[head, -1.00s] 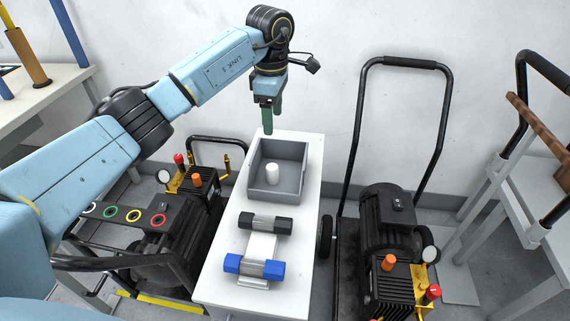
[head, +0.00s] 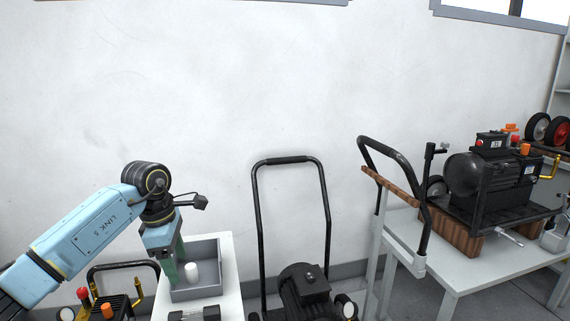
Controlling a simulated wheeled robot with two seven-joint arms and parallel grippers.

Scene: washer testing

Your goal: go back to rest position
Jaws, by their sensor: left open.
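My left gripper (head: 174,265) is in the head view at the lower left, pointing down, with its green fingers apart. It is at the left side of a grey bin (head: 209,251) on a white table; from this angle I cannot tell its height over the rim. A white cylinder (head: 192,272) stands in the bin, and the gripper does not hold it. My right gripper is not in view.
The white table (head: 232,300) is cut off by the bottom edge. Black machines with handles stand on both sides of it; the right one (head: 305,290) has a tall handle. A workbench (head: 460,272) at the right carries another machine (head: 490,180). The wall behind is bare.

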